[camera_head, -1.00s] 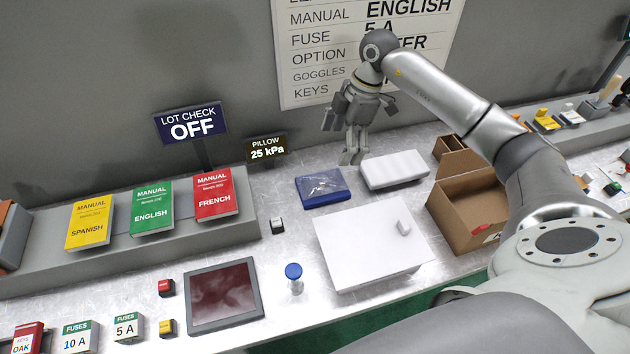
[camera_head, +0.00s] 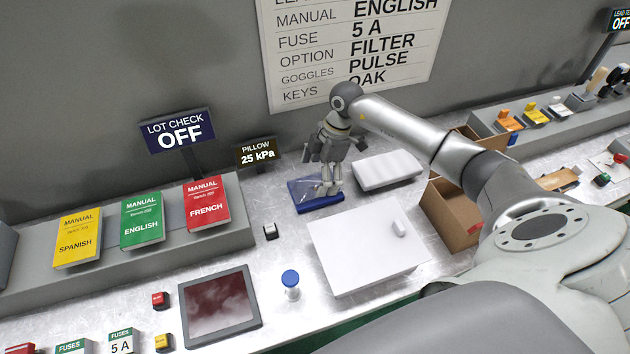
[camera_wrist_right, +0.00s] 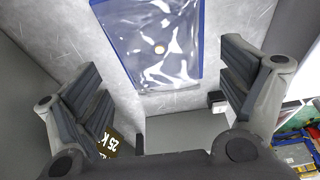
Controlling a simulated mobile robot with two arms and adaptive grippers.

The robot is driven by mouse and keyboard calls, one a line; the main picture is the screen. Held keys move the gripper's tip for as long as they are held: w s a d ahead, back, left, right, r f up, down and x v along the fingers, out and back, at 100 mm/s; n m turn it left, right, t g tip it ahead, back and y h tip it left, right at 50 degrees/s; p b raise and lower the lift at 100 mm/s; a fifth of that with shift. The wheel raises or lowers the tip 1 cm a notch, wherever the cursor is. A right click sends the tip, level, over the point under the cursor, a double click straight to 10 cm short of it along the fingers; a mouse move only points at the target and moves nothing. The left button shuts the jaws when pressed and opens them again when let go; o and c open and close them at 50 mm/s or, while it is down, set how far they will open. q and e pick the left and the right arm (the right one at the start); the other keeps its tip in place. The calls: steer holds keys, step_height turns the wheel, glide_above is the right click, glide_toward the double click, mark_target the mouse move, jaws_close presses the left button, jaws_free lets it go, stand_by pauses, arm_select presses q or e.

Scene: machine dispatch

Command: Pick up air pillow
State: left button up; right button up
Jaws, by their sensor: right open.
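The air pillow (camera_head: 307,186), clear and shiny, lies in a shallow blue tray (camera_head: 322,208) on the metal bench, below the pillow sign. My right gripper (camera_head: 329,187) is over the tray and hides part of the pillow. In the right wrist view the pillow (camera_wrist_right: 158,45) shows ahead between the spread fingers of my right gripper (camera_wrist_right: 160,82), which is open and empty. I cannot tell whether the fingertips touch the pillow. My left gripper is not in view.
A white slab (camera_head: 388,170) lies right of the tray. A white lidded box (camera_head: 365,250) stands in front, with an open cardboard carton (camera_head: 455,222) to its right. A small switch (camera_head: 270,231) and a blue-capped bottle (camera_head: 290,280) stand nearby. The pillow sign (camera_head: 257,152) stands behind.

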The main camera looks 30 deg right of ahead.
steer(key=shift+x, duration=1.15)
steer(key=c, duration=0.8)
steer(key=shift+c, duration=0.2)
steer(key=shift+r, duration=0.15)
